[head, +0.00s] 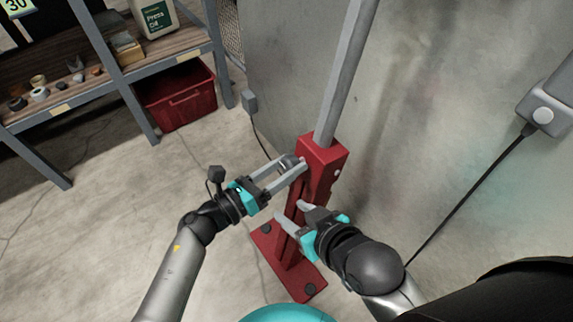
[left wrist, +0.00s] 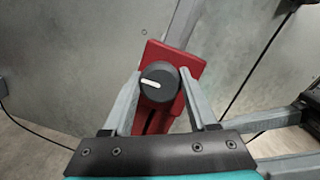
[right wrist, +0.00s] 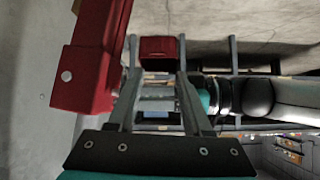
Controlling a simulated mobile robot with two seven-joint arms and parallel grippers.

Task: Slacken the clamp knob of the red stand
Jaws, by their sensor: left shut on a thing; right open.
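The red stand (head: 323,160) has an upright red post on a flat base, with a grey pole rising from its top. Its dark round clamp knob (head: 289,161) sits on the post's upper left face. In the left wrist view the knob (left wrist: 157,84) shows a white line on its face, slightly tilted. My left gripper (head: 285,173) is shut on the knob, one finger on each side. My right gripper (head: 292,214) is open and empty, lower down beside the post. In the right wrist view the red post (right wrist: 92,60) stands left of its fingers.
A shelf rack (head: 150,62) stands at the back left, with a red bin (head: 180,98) beneath it. A grey metal wall (head: 430,110) is close behind the stand. A grey box (head: 545,112) with a cable hangs at right. The floor at left is clear.

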